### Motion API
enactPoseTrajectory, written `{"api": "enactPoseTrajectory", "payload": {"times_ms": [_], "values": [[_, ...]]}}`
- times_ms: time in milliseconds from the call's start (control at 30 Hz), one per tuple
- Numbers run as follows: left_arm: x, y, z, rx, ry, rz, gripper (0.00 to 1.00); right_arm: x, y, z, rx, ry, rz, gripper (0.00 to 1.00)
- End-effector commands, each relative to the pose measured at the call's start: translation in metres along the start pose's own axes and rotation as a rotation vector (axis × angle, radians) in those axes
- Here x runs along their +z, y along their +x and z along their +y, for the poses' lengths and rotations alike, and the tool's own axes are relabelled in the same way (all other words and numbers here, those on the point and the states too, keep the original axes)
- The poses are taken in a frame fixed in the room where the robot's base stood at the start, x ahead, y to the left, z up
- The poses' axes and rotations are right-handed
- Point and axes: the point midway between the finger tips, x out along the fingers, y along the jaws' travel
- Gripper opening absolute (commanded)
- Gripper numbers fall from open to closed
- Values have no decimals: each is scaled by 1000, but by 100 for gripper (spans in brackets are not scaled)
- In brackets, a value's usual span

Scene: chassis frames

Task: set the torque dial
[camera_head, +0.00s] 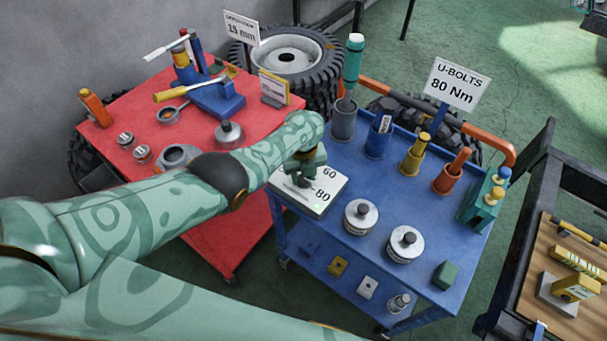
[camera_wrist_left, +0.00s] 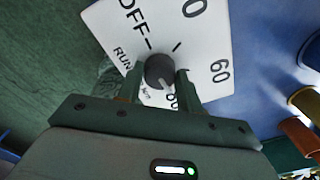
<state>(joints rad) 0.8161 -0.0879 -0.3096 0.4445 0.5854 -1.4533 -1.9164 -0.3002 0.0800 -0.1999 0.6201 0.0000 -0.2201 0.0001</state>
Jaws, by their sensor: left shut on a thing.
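The torque dial is a white square plate (camera_head: 325,183) on the near left corner of the blue cart, marked 60 and 80. In the left wrist view the plate (camera_wrist_left: 207,48) also shows OFF and RUN. Its dark round knob (camera_wrist_left: 159,70) has a pale pointer line aimed roughly at a partly hidden number that looks like 80. My left gripper (camera_head: 304,172) is over the plate, and in the wrist view its two fingers (camera_wrist_left: 157,84) are shut on the knob from both sides. A sign (camera_head: 456,83) reads U-BOLTS 80 Nm. My right gripper is not in view.
The blue cart (camera_head: 335,150) holds several cups with tools, two round tins (camera_head: 361,215) and a green block (camera_head: 446,274). A red cart (camera_head: 112,102) with tools stands left, under my left arm. A dark bench with a wooden top (camera_head: 540,290) is at right.

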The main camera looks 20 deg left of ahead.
Motion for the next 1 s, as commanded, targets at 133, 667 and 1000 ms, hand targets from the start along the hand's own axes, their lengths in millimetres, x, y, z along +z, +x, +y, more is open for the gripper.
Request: {"api": "enactPoseTrajectory", "payload": {"times_ms": [133, 667, 1000], "values": [[-2, 0, -1, -3, 75, 3, 13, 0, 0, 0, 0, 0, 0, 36], [-2, 1, -1, -2, 163, 3, 13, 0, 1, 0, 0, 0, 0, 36], [-1, 1, 0, -1, 162, 2, 58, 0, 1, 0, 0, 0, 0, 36]]}}
